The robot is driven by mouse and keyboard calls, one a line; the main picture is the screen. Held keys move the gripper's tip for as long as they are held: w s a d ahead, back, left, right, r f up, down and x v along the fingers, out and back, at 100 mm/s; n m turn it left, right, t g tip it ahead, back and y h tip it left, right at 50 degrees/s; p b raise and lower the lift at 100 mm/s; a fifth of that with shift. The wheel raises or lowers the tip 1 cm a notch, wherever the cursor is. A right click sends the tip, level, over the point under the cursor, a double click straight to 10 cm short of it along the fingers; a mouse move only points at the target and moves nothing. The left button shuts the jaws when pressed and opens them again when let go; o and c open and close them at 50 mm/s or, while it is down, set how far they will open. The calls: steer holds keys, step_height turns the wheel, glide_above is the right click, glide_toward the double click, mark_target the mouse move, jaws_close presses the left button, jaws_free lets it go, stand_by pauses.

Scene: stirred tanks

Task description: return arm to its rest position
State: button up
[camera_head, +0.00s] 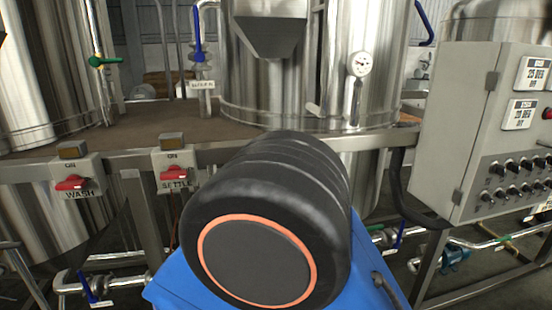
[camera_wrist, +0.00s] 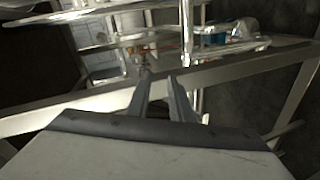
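In the wrist view, my gripper (camera_wrist: 160,78) shows as two grey fingers reaching away from the camera. There is a clear gap between the fingertips, and nothing is held in it. Beyond the fingers are a metal frame rail and steel pipework. In the head view, a thick black arm link of mine with an orange ring fills the lower middle. My gripper does not show in the head view.
Steel tanks (camera_head: 300,80) stand on a platform ahead. Red switches marked WASH (camera_head: 73,183) and SETTLE (camera_head: 173,173) sit on its front rail. A grey control cabinet (camera_head: 480,110) stands at right. Pipes with blue-handled valves (camera_head: 87,288) run below.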

steer(key=w+d+r+m+g+y, duration=0.1)
steer(key=w+d+r+m+g, duration=0.15)
steer(key=w+d+r, duration=0.4)
steer(key=w+d+r+m+g+y, duration=0.15)
steer(key=w+d+r+m, duration=0.25)
steer(key=d+r, duration=0.45)
steer(key=s+d+r+m+g+h, duration=0.1)
steer(key=s+d+r+m, duration=0.1)
steer(key=d, duration=0.7)
steer(key=s+d+r+m+g+h, duration=0.1)
steer(key=s+d+m, duration=0.15)
steer(key=d, duration=0.65)
steer(key=s+d+m+g+h, duration=0.2)
steer(key=s+d+m, duration=0.1)
steer(key=s+d, duration=0.7)
steer(key=s+d+f+m+g+h, duration=0.1)
steer(key=s+d+m+h, duration=0.2)
steer(key=s+d, duration=0.7)
steer(key=d+m, duration=0.1)
steer(key=d, duration=0.4)
steer(key=shift+s+g, duration=0.35)
steer(key=shift+g, duration=0.05)
steer(key=shift+o, duration=1.4)
